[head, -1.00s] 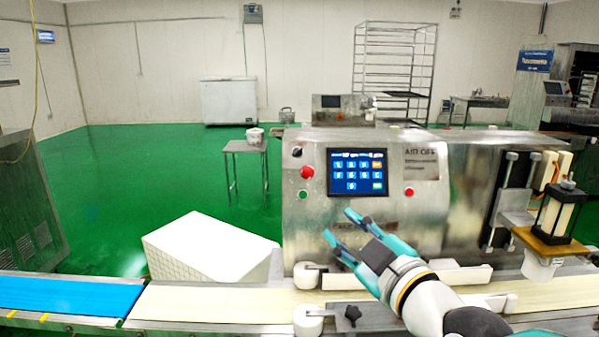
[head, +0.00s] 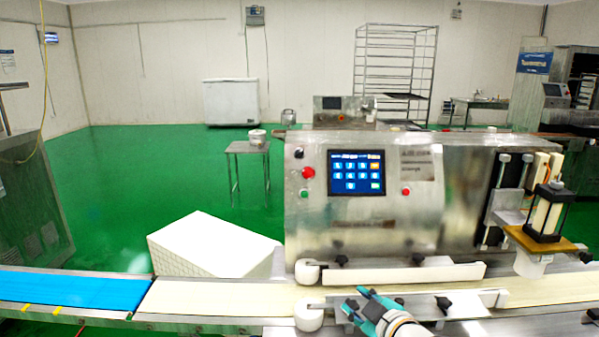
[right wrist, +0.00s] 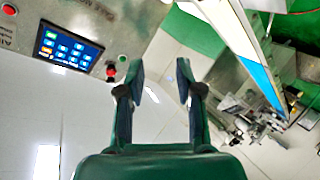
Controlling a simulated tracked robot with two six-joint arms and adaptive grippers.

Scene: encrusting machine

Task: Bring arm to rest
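My right gripper (head: 356,303) is low in the head view, over the front rail of the conveyor and below the machine's panel. In the right wrist view its two fingers (right wrist: 160,85) stand apart with nothing between them, so it is open and empty. The encrusting machine (head: 415,215) stands behind it with a lit blue touchscreen (head: 357,172). The screen also shows at the upper left of the right wrist view (right wrist: 68,47). My left gripper is not in view.
A cream conveyor belt (head: 215,299) runs along the front, joining a blue belt (head: 70,291) at the left. White guide rollers (head: 308,316) and black knobs sit by the belt. A white block-like box (head: 212,245) stands behind the belt. The green floor at left is mostly open.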

